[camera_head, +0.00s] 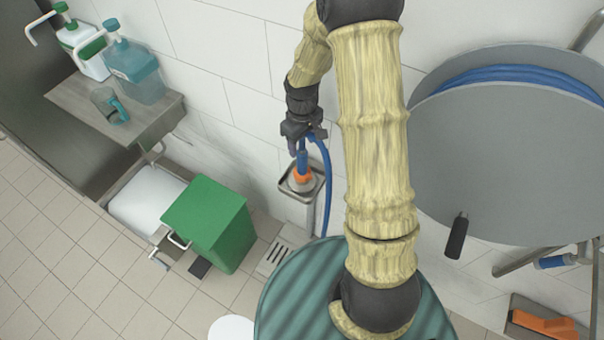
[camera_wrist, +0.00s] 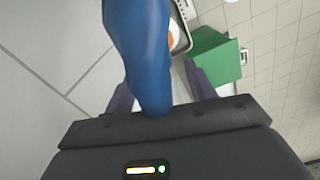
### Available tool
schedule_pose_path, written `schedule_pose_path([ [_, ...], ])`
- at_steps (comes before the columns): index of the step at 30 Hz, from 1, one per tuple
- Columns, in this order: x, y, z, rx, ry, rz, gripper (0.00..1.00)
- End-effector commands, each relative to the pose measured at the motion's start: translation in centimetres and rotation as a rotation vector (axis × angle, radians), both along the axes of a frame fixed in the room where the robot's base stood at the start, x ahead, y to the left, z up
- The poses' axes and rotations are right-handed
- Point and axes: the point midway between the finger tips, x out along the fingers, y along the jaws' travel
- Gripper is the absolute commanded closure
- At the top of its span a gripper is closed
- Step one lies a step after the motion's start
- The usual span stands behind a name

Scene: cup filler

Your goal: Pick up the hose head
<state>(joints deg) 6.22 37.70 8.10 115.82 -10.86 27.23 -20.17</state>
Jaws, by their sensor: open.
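The hose head (camera_head: 302,163) is blue with an orange lower part and stands upright in a metal holder (camera_head: 313,192) by the wall. My gripper (camera_head: 303,148) is at its upper end. In the wrist view the blue body (camera_wrist: 140,45) looms large and reaches down between the two purple fingers of my gripper (camera_wrist: 160,92). The fingers are apart, with a gap visible on the right side; contact on the left cannot be told. A blue hose (camera_head: 327,185) hangs down just right of the hose head.
A grey hose reel (camera_head: 510,150) is on the wall at right. A green bin (camera_head: 210,222) stands at lower left, also visible in the wrist view (camera_wrist: 215,62). A shelf (camera_head: 160,118) at upper left holds two pump bottles (camera_head: 135,68) and a cup (camera_head: 106,103).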

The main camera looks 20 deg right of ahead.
Motion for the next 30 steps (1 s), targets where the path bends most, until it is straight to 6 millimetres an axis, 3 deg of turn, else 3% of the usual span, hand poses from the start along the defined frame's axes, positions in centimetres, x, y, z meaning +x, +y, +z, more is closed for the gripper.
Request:
schedule_pose_path([
  [4,0.0,0.0,-1.5,0.000,0.001,-0.002,0.45],
  [17,0.0,0.1,-2.0,0.000,0.001,0.001,0.45],
  [30,-0.1,0.1,-6.7,0.001,0.001,-0.001,0.45],
])
